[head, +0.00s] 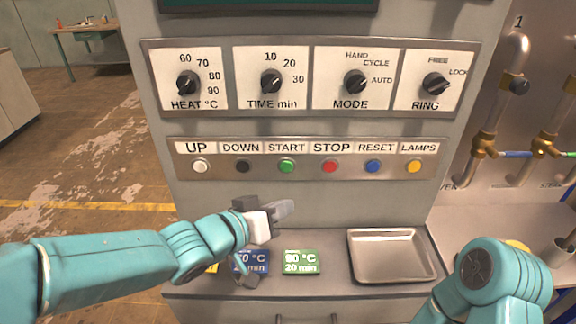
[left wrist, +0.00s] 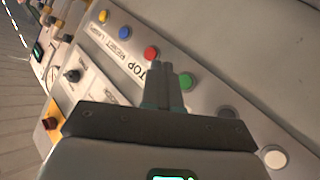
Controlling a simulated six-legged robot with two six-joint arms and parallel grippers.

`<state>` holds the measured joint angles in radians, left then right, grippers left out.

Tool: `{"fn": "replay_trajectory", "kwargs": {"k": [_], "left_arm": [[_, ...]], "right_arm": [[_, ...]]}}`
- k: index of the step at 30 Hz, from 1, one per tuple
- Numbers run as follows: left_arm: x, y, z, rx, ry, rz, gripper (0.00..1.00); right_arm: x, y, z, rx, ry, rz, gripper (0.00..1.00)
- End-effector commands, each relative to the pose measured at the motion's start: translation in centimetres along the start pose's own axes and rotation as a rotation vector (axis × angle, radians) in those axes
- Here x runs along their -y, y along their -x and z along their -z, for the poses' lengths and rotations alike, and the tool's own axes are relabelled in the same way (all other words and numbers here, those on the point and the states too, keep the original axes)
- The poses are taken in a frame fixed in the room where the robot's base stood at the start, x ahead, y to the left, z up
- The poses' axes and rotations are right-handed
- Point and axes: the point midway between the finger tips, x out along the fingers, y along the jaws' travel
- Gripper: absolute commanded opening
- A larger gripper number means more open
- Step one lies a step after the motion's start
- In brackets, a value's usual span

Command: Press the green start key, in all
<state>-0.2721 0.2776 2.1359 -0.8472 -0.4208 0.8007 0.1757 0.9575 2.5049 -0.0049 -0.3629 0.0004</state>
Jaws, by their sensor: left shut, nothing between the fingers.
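The green START key (head: 287,166) sits in the key row of the grey console, between the black DOWN key (head: 243,166) and the red STOP key (head: 330,166). My left gripper (head: 290,207) is shut and empty, in front of the panel and below the START key in the head view. In the left wrist view its closed fingers (left wrist: 166,68) point toward the key row, between the red key (left wrist: 150,53) and the green key (left wrist: 186,82). The fingers partly overlap the green key's edge there; I see no clear contact. My right gripper is out of view.
Other keys are white UP (head: 200,166), blue RESET (head: 373,166) and yellow LAMPS (head: 414,166). Knobs such as MODE (head: 356,83) stick out above. A metal tray (head: 390,276) and a green card (head: 300,262) lie on the shelf below. Pipes (head: 512,85) stand at right.

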Motion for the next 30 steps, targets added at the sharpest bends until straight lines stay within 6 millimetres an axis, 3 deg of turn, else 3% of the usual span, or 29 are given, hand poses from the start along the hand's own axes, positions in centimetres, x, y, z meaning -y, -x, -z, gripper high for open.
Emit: {"fn": "replay_trajectory", "kwargs": {"k": [5, 18, 30], "left_arm": [[0.5, -0.9, 0.8, 0.001, 0.001, 0.001, 0.0], [3.3, -5.4, 4.2, 0.002, 0.002, 0.0, 0.0], [4.3, -6.7, 4.5, 0.001, 0.0, -0.001, 0.0]], "right_arm": [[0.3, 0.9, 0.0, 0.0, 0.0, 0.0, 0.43], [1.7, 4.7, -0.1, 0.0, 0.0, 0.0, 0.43], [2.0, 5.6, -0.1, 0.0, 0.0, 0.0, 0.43]]}}
